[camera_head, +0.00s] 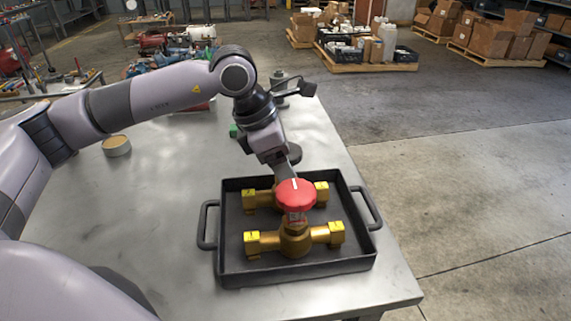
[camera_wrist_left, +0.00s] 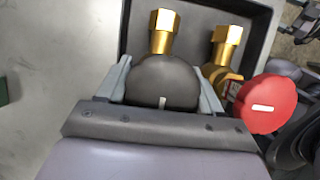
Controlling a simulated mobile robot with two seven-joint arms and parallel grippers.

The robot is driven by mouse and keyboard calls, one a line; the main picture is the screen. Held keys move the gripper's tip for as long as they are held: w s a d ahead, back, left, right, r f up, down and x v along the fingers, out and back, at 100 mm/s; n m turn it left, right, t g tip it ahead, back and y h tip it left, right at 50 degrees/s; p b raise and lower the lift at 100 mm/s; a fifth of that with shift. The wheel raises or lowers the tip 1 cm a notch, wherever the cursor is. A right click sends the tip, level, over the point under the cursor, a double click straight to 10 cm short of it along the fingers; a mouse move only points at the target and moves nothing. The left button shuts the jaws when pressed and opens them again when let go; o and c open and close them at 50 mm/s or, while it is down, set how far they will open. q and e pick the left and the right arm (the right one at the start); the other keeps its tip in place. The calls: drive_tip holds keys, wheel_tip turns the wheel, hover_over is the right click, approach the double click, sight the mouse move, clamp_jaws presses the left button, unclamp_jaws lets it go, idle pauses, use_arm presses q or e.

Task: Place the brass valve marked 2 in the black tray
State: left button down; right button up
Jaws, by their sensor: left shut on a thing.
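The black tray (camera_head: 228,273) lies on the grey metal table, and its rim shows in the left wrist view (camera_wrist_left: 262,40). Two brass valves are inside its outline. The front valve (camera_head: 294,242) has a red handwheel (camera_head: 296,193) and yellow end tags. The rear valve (camera_head: 262,198) is partly hidden behind that handwheel; its dark round knob (camera_wrist_left: 162,84) shows in the left wrist view. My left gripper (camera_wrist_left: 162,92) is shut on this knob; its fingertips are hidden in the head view. I cannot read the tag numbers surely, or tell whether the rear valve touches the tray floor.
A round tan-topped tin (camera_head: 117,146) stands on the table at left. A small green item (camera_head: 233,131) and dark objects are behind my left wrist. The table's right edge is close to the tray. Pallets of boxes (camera_head: 497,38) stand far back on open floor.

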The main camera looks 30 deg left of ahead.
use_arm(q)
drive_tip(key=shift+c, duration=0.8)
unclamp_jaws()
drive_tip(key=shift+r+p, duration=0.2)
drive_tip(key=shift+p, duration=0.15)
drive_tip(key=v, duration=1.1)
drive_tip(key=shift+a+r, duration=0.15)
drive_tip(key=shift+r, duration=0.25)
drive_tip(key=shift+s, duration=0.1)
drive_tip(key=shift+r, duration=0.1)
